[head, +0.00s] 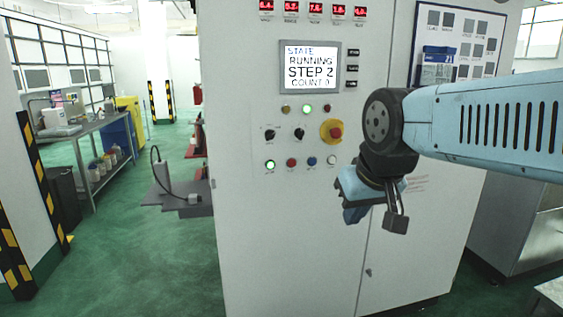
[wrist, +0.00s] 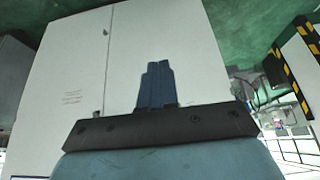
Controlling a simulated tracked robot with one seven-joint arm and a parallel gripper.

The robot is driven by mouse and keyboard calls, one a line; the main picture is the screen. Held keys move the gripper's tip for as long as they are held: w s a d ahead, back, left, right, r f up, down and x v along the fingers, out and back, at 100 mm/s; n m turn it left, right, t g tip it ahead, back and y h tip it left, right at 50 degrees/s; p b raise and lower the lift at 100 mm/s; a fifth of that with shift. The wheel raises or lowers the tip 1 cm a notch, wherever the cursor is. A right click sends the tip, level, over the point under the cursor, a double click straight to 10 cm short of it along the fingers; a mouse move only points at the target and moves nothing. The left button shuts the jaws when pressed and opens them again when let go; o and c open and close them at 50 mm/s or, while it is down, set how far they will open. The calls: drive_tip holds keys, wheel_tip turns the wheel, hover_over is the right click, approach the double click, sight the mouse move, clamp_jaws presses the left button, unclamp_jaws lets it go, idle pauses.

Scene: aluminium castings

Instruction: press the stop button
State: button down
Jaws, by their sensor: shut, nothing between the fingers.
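The control cabinet (head: 290,230) carries a panel of buttons. A large red mushroom button (head: 336,132) on a yellow surround sits at the panel's right. A smaller red button (head: 291,162) sits in the bottom row, between a green button (head: 270,164) and a blue one (head: 312,161). Their labels are too small to read, so I cannot tell which is marked stop. My gripper (head: 353,215) is shut and empty, below and right of these buttons, pointing downward. In the wrist view its fingers (wrist: 156,66) are together in front of the plain cabinet door (wrist: 165,40); no buttons show there.
A display (head: 310,66) reads running, step 2, count 0. Knobs (head: 299,134) and lamps (head: 307,109) surround the buttons. A grey shelf (head: 165,192) with a cable juts out left of the cabinet. Green floor (head: 140,260) is open at left.

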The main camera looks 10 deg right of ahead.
sight(292, 163)
drive_tip(key=shift+w, duration=0.1)
drive_tip(key=shift+w, duration=0.1)
drive_tip(key=w+a+f+m+y, duration=0.1)
drive_tip(key=w+a+m+y, duration=0.2)
drive_tip(key=w+m, duration=0.5)
drive_tip(key=w+a+f+m+y, duration=0.1)
drive_tip(key=w+a+m+y, duration=0.1)
drive_tip(key=w+m+y, duration=0.35)
drive_tip(key=w+d+f+m+t, duration=0.2)
drive_tip(key=w+d+m, duration=0.1)
drive_tip(key=w+m, duration=0.5)
drive_tip(key=w+d+f+m+t+h, duration=0.1)
drive_tip(key=w+d+f+m+t, duration=0.1)
drive_tip(key=w+m, duration=0.7)
drive_tip(key=shift+w+d+f+m, duration=0.25)
drive_tip(key=shift+d+m, duration=0.1)
drive_tip(key=shift+d, duration=0.3)
drive_tip(key=shift+w, duration=4.35)
